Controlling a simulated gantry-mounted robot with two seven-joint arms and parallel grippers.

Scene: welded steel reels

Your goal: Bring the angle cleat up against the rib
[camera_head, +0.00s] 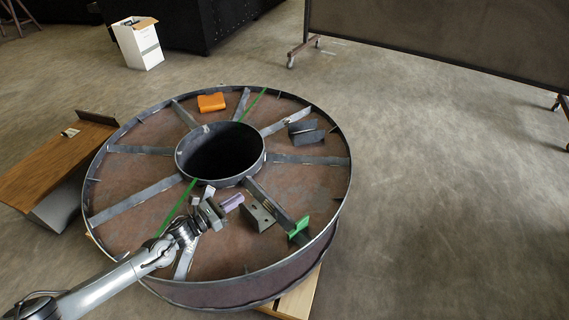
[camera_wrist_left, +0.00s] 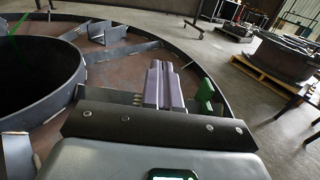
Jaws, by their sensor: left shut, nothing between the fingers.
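The grey angle cleat (camera_head: 257,217) lies on the reel's floor, close to the left side of the front-right rib (camera_head: 272,206). I cannot tell whether a narrow gap stays between them. A green piece (camera_head: 299,228) sits at this rib's outer end and also shows in the left wrist view (camera_wrist_left: 206,96). My left gripper (camera_head: 240,198) is just left of the cleat. Its lilac fingers are shut together and empty, as they also show in the left wrist view (camera_wrist_left: 160,66). In that view I cannot make out the cleat clearly. My right gripper is not in view.
The steel reel (camera_head: 215,292) has a raised rim, several ribs and an open hub (camera_head: 220,152). An orange block (camera_head: 211,102) and dark angled blocks (camera_head: 306,132) lie inside. A wooden bench (camera_head: 45,165) stands at the left. The floor at right is clear.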

